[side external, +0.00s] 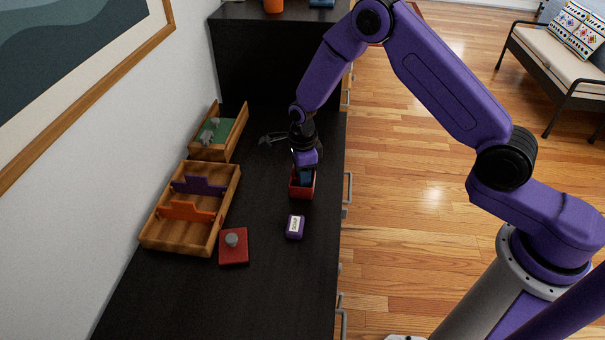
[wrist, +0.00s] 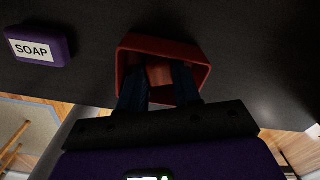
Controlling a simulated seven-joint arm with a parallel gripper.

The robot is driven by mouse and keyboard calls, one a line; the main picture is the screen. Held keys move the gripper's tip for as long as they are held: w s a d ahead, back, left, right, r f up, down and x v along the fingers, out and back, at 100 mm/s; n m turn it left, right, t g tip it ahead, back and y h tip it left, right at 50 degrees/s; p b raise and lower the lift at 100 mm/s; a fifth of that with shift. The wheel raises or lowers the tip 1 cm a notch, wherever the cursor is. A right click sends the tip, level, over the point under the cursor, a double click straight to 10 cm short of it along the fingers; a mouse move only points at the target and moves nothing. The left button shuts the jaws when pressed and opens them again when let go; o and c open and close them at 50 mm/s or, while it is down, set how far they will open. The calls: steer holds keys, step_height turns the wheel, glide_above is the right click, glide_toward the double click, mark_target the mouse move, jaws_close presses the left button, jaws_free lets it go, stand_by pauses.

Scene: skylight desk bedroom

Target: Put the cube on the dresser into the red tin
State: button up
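The red tin (side external: 302,190) stands open-topped near the front edge of the black dresser; its rim (wrist: 160,43) shows in the wrist view. My gripper (side external: 305,178) points down into the tin. In the wrist view its two dark blue fingers (wrist: 159,80) reach inside the rim. A reddish-brown block, seemingly the cube (wrist: 159,73), fills the narrow gap between the fingertips, within the tin's outline. The fingers appear shut on it. Its underside is hidden, so I cannot tell whether it touches the tin's floor. The side view hides the cube.
A purple soap box (side external: 295,227) stands near the tin. A red lid-like block with a grey knob (side external: 233,246) lies to its left. A wooden divided tray (side external: 151,236) and a smaller wooden box (side external: 241,121) line the wall. Dark tools lie behind my gripper. The near dresser top is clear.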

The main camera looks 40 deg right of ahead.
steer(key=shift+o, duration=1.2)
steer(key=shift+r, duration=0.1)
step_height(320, 180, up, 12)
steer(key=s+a+r+n, duration=0.2)
steer(key=s+r+n, duration=0.3)
steer(key=s+n, duration=0.3)
steer(key=s+d+r+n, duration=0.1)
steer(key=s+d+n, duration=0.2)
steer(key=s+n, duration=0.6)
steer(key=s+d+r+n, duration=0.2)
steer(key=s+d+n, duration=0.1)
steer(key=s+n, duration=0.6)
steer(key=s+d+r+n, duration=0.2)
steer(key=s+d+n, duration=0.1)
steer(key=s+n, duration=0.6)
steer(key=shift+d+r, duration=0.25)
steer(key=shift+d, duration=0.1)
